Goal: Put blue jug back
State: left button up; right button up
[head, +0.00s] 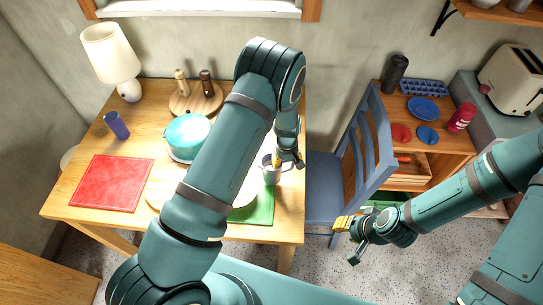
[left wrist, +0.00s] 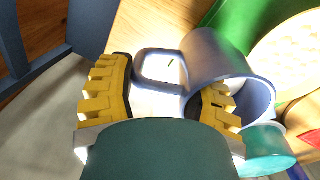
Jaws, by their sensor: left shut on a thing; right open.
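A grey-blue jug (head: 270,171) with a handle is at the right side of the table, over or on the green mat (head: 262,207). In the left wrist view the jug (left wrist: 222,62) lies tilted in the picture, its handle between my yellow fingers. My left gripper (head: 287,161) is shut on the jug by its handle side. It also shows in the left wrist view (left wrist: 168,80). I cannot tell whether the jug touches the mat. My right gripper (head: 349,240) is open and empty, low in front of the blue chair.
The table (head: 75,211) also holds a teal pot (head: 187,132), red mat (head: 112,183), purple-blue cup (head: 117,125), lamp (head: 111,53) and round board with two mills (head: 196,101). My left arm hides the middle. A blue chair (head: 333,180) stands right of it, then a wooden cabinet (head: 447,142).

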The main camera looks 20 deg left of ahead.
pick_arm(q)
jog(key=s+a+r+m+b, duration=0.2)
jog(key=s+r+m+b, duration=0.1)
jog(key=s, duration=0.3)
jog(key=s+a+r+m+b, duration=0.3)
jog(key=s+m+b, duration=0.1)
jog(key=s+b, duration=0.1)
jog(key=shift+s+a+r+b, duration=0.25)
jog(key=shift+s+a+b, duration=0.1)
jog(key=shift+b, duration=0.3)
